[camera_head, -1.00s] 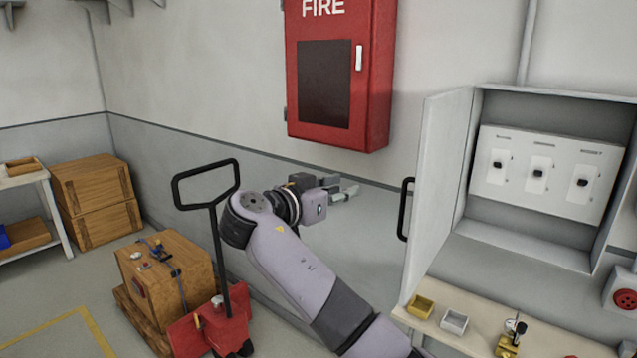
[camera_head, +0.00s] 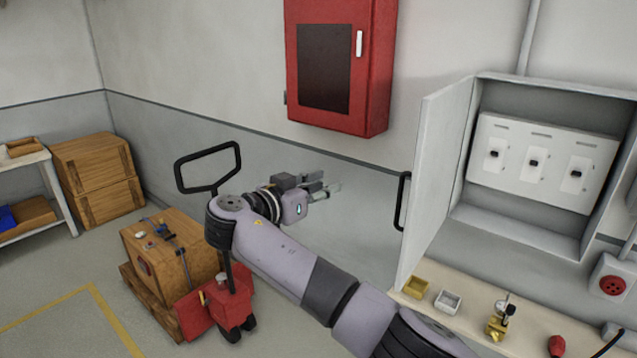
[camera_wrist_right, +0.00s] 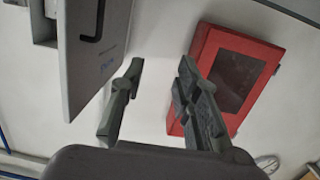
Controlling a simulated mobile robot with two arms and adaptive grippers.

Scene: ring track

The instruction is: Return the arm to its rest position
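My right gripper (camera_head: 327,191) is in the middle of the head view, in front of the grey wall, left of the open cabinet door and below the red fire cabinet. In the right wrist view its two fingers (camera_wrist_right: 160,95) are spread apart with nothing between them. My right arm reaches in from the lower right. My left gripper is not in view.
An open wall cabinet (camera_head: 540,225) with several switches stands right, its door (camera_head: 437,180) swung out. A bench (camera_head: 470,308) with small bins is below. The red fire cabinet (camera_head: 378,70) hangs above. A red pallet truck (camera_head: 232,305) and wooden crates (camera_head: 98,165) are left.

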